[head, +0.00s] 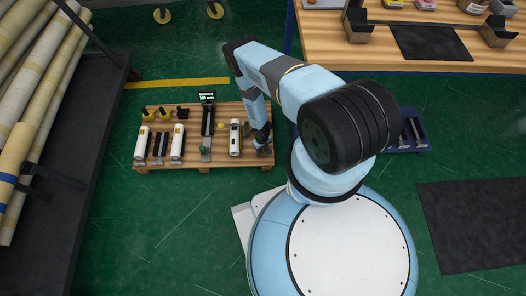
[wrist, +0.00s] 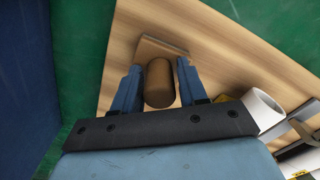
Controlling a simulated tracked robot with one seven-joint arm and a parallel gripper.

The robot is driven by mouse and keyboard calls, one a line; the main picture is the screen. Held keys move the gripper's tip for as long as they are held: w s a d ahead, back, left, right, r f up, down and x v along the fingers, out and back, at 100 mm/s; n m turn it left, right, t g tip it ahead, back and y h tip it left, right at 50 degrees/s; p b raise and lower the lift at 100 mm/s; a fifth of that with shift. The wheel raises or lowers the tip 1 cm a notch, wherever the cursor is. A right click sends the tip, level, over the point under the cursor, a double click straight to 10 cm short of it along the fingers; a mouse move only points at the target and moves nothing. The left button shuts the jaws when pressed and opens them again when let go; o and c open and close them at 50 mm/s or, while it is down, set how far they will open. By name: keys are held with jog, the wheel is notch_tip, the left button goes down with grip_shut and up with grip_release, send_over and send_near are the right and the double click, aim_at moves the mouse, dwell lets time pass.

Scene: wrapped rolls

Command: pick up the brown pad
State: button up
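The brown pad (wrist: 160,84) shows in the wrist view as a rounded brown grip on a flat, lighter brown plate, at the corner of a wooden board (wrist: 125,35). My gripper (wrist: 158,72) is over it, with one blue finger on each side of the grip. The fingers are open, and a narrow gap shows between each finger and the grip. In the head view my gripper (head: 262,138) is low over the right end of the wooden pallet (head: 218,158), and the pad is mostly hidden there by my arm.
A white roll-like tool (head: 235,138) lies just left of my gripper. Further left are a black tool with a green display (head: 207,115), white tools (head: 177,142) and yellow-and-black items (head: 165,114). A dark blue tray (head: 408,145) lies to the right, and a workbench (head: 440,55) stands behind.

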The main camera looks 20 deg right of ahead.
grip_shut()
jog(key=shift+r, duration=0.15)
jog(key=shift+r, duration=0.6)
jog(key=s+r, duration=1.1)
jog(key=s, duration=0.3)
jog(key=shift+r, duration=0.3)
jog(key=shift+d, duration=0.1)
